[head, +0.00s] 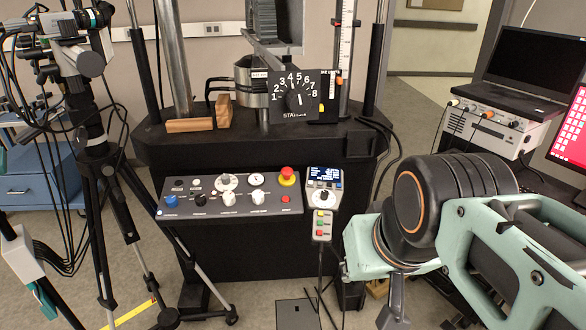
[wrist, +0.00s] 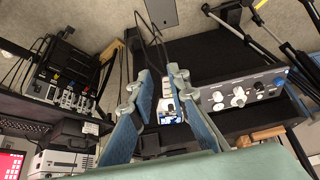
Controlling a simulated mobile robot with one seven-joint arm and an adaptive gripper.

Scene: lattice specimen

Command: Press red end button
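Right of the panel is a handheld pendant (head: 322,205) with a screen, a knob and coloured buttons. The wrist view shows the panel (wrist: 245,95) at right and the pendant (wrist: 168,105) between my fingers. My gripper (wrist: 163,73) is open and empty. In the head view its fingers are partly cut off at the bottom, right of the panel and apart from it.
A camera tripod (head: 95,130) stands at left with cables. The test machine's black base (head: 150,145) rises behind the panel, with a numbered dial (head: 292,97) above. At right are a laptop (head: 540,65) and a white instrument box (head: 490,130).

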